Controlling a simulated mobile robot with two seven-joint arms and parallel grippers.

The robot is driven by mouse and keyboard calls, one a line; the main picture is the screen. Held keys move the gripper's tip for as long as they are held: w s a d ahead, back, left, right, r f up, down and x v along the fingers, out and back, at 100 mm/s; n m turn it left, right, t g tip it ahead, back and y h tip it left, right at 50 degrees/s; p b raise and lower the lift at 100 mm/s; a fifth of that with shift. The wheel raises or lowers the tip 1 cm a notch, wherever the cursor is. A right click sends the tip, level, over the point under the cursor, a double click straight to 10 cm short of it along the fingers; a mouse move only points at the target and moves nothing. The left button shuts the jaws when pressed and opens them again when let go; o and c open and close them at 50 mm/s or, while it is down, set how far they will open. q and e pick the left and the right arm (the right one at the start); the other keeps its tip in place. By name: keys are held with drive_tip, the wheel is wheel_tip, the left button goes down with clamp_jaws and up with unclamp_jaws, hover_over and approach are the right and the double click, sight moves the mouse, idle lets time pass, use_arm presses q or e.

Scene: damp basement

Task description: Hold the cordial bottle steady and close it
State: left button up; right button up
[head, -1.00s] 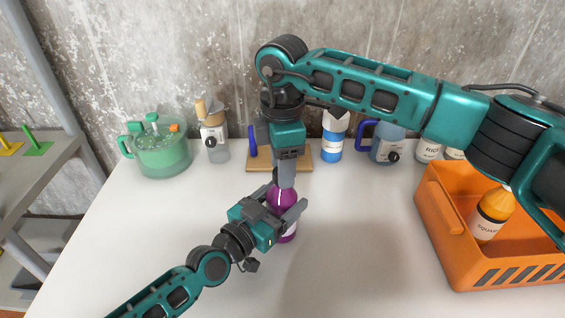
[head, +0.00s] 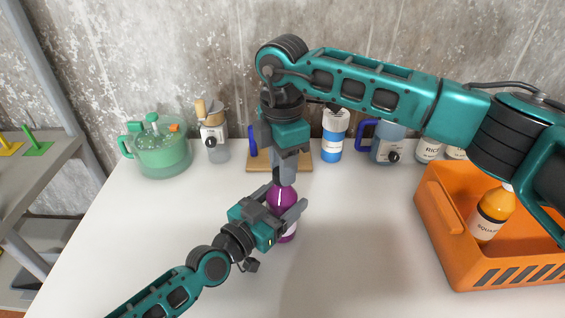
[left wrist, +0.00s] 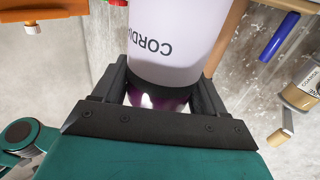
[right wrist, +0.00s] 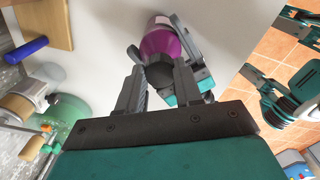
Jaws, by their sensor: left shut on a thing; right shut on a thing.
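The cordial bottle (head: 283,199) is purple and stands upright on the white table. Its white label (left wrist: 172,40) reads "CORDI", upside down, in the left wrist view. My left gripper (head: 288,204) is shut on the bottle's body from the front left, one finger on each side. My right gripper (head: 284,178) points straight down over the bottle and is shut on the dark cap (right wrist: 158,76) at its top. The fingers hide most of the cap in the head view, and I cannot tell how far it is screwed down.
An orange crate (head: 440,232) holding an orange squash bottle (head: 492,213) stands at the right. A green pot (head: 163,158), a jar (head: 214,143), a wooden board (head: 262,165), a blue-and-white bottle (head: 332,138) and a blue-handled jug (head: 388,145) line the back. The front table is clear.

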drive_tip(key=m, duration=0.9)
drive_tip(key=o, duration=0.8)
drive_tip(key=n, duration=0.9)
